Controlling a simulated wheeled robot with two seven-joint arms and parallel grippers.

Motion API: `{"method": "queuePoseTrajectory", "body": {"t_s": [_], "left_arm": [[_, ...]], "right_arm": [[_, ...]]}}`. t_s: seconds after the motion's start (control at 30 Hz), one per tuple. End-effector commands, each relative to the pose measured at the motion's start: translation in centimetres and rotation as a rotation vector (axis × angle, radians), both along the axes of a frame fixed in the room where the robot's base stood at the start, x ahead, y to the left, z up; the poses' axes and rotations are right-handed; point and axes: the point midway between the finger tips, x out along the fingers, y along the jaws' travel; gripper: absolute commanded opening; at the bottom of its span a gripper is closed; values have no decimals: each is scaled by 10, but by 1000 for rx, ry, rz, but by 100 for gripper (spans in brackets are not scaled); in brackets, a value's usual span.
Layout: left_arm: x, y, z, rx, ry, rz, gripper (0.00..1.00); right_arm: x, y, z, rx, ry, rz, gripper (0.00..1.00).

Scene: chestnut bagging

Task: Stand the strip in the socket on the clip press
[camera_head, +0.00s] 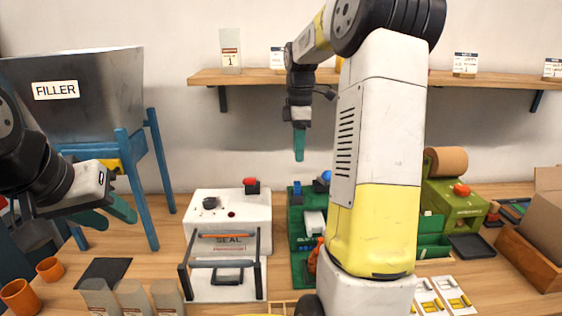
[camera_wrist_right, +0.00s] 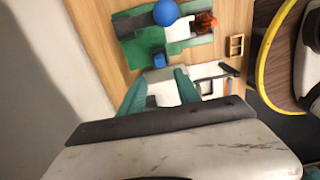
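The clip press stands mid-table right of the seal machine, with a green base (camera_head: 296,236), a white block (camera_head: 314,222) and a blue knob (camera_head: 322,185). The press also shows in the right wrist view (camera_wrist_right: 133,52), with its blue ball, a small blue block and a reddish-brown thing at one end. I cannot make out its socket for certain. Yellow pieces on white cards (camera_head: 428,303) lie at the front right; I cannot tell whether one is the strip. My right gripper (camera_head: 299,145) is raised above the press, open and empty. My left gripper (camera_head: 106,214) is open and empty at the left.
The white seal machine (camera_head: 238,213) stands left of the press. A filler hopper (camera_head: 100,95) on blue legs and orange cups (camera_head: 20,297) are at the left. A green machine (camera_head: 455,205) with a brown roll and a cardboard box (camera_head: 545,215) are at the right. A shelf (camera_head: 210,77) runs behind.

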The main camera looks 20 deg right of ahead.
Motion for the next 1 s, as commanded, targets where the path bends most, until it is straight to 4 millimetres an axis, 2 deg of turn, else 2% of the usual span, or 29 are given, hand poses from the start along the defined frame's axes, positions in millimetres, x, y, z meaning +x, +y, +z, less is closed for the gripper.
{"method": "queuePoseTrajectory", "body": {"t_s": [0.13,0.23,0.4,0.5,0.63,0.8,1.0], "left_arm": [[0,0,0,0,0,0,36],[0,0,0,0,0,0,36],[0,0,0,0,0,0,36],[0,0,0,0,0,0,36],[0,0,0,0,0,0,36],[0,0,0,0,0,0,36],[0,0,0,0,0,0,36]], "right_arm": [[-10,9,15,2,-26,-51,39],[-30,24,31,14,-78,-154,39],[-83,58,55,75,-190,-417,39],[-116,76,61,136,-247,-581,39],[-160,97,62,238,-307,-791,39],[-207,118,51,384,-344,-1032,39],[-235,130,38,494,-346,-1193,39]]}}
